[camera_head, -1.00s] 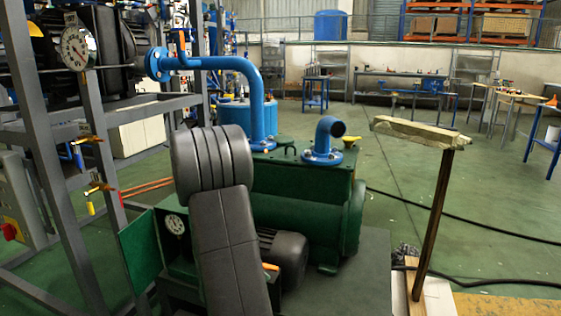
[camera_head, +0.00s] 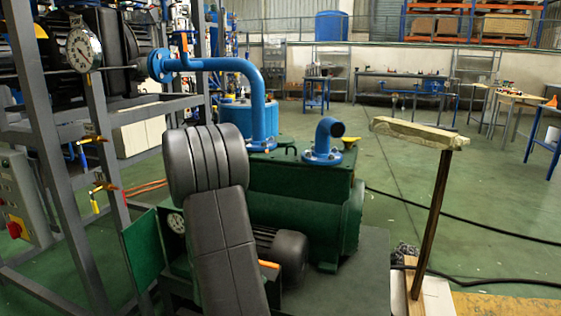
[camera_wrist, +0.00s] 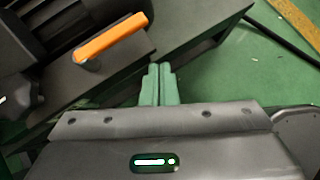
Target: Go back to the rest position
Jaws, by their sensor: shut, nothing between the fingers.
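In the wrist view my gripper (camera_wrist: 160,70) is shut, its two fingers side by side with nothing between them. It points toward the dark base plate of the pump unit, near an orange handle (camera_wrist: 110,38). I cannot tell the exact gap, but no contact shows. In the head view my dark arm stands in front of the green vacuum pump (camera_head: 300,215) and hides part of it; my gripper is out of sight there. The orange handle (camera_head: 268,265) shows just right of my arm.
A grey metal frame (camera_head: 95,190) with a dial gauge (camera_head: 80,48) stands at left. Blue pipes (camera_head: 255,85) rise from the pump. A wooden post with a crosspiece (camera_head: 418,132) stands at right. A black hose (camera_head: 450,222) crosses the open green floor. Workbenches line the back.

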